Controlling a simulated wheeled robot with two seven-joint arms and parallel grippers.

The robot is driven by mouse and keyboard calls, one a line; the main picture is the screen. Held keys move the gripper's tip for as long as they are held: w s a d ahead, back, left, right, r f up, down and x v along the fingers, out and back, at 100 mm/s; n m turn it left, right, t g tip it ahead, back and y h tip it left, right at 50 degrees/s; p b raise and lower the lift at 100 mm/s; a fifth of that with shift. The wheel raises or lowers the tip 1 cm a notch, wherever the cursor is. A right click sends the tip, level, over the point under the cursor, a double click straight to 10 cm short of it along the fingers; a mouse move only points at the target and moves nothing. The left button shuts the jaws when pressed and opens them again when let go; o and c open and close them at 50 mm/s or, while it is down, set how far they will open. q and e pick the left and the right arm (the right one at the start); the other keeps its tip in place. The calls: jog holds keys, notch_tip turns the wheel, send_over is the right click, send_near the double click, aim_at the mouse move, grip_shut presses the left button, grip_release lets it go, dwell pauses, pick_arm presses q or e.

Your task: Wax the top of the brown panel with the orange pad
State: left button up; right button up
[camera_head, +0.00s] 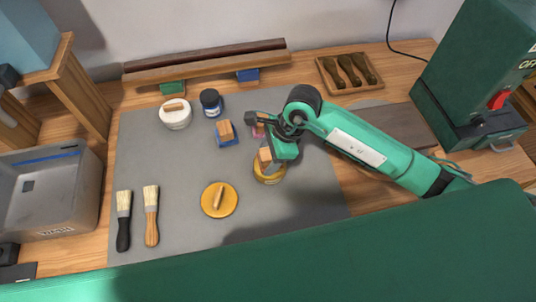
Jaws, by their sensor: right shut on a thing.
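My right gripper (268,151) reaches in from the right and is shut on a small wooden block, which looks like the handle of the orange pad (265,157). The pad is over or in the open yellow tin (269,176); its underside is hidden, so I cannot tell whether it touches the wax. A long brown panel (205,66) lies across the back of the bench on a blue and a green block. A flat dark brown board (402,124) lies at the right, partly behind my right arm. My left gripper is not in view.
A pink-based pad is partly hidden by my gripper. A green machine (468,80) stands right.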

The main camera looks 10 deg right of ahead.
aim_at(269, 155)
jog(key=shift+r+p, duration=1.6)
jog(key=shift+r, duration=1.9)
jog(key=d+n, duration=0.1)
jog(key=n, duration=0.1)
jog(key=d+n+g, duration=0.1)
jog(key=n, duration=0.1)
jog(key=shift+d+g, duration=0.1)
jog(key=shift+g, duration=0.2)
jog(key=d+r+n+g+h, duration=0.2)
jog(key=d+r+n+h, duration=0.1)
jog(key=d+n, duration=0.7)
jog(key=shift+w+d+r+n+g+h, duration=0.3)
jog(key=shift+n+h, duration=0.4)
jog(key=shift+n, duration=1.2)
